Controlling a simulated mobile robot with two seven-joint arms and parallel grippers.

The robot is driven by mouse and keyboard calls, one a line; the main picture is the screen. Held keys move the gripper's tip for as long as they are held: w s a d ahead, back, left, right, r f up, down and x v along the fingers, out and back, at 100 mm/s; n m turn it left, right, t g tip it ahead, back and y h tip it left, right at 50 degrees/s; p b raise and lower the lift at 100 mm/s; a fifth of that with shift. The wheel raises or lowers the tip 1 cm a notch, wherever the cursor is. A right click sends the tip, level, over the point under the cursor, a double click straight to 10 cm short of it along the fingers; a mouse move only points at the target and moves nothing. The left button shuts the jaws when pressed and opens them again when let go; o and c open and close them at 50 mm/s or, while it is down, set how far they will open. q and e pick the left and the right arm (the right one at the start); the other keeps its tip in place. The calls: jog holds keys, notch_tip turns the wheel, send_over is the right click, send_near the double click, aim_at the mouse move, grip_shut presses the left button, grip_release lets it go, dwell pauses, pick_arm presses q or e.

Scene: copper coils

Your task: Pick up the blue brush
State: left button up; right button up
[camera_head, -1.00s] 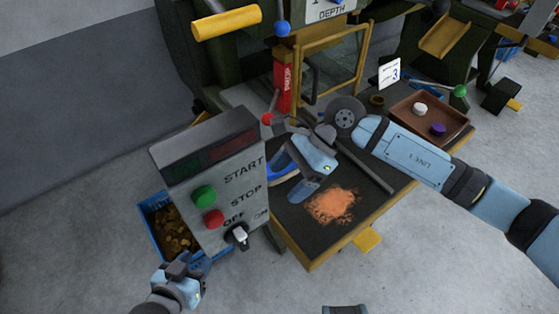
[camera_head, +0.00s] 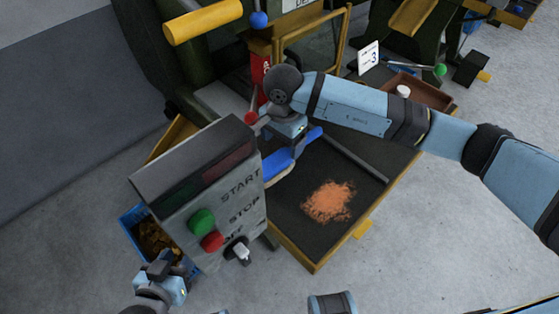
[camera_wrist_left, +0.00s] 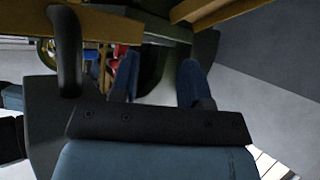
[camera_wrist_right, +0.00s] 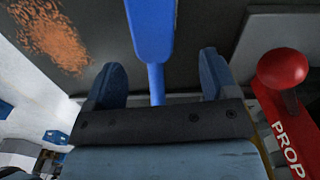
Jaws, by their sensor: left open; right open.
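The blue brush (camera_head: 274,170) lies on the dark table top beside the control box, partly covered by my right gripper (camera_head: 288,148) in the head view. In the right wrist view, the brush (camera_wrist_right: 152,32) has a broad blue part at the top and a narrower part running down between the two fingers of my right gripper (camera_wrist_right: 158,82). Those fingers stand apart on either side, with gaps to it. My left gripper (camera_head: 166,268) is open and empty, low at the left near the blue bin; it also shows in the left wrist view (camera_wrist_left: 158,78).
The grey control box (camera_head: 205,200) with START and STOP buttons stands left of the brush. Orange copper powder (camera_head: 328,202) lies on the table. A red prop (camera_wrist_right: 285,115) with a round knob is close to the right gripper. A brown tray (camera_head: 430,92) is at the back right.

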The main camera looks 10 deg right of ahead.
aim_at(284, 154)
jog(key=f, duration=0.5)
jog(key=shift+s+d+f+b, duration=0.15)
jog(key=shift+s+b, duration=0.05)
jog(key=shift+b, duration=0.2)
jog(key=c, duration=1.1)
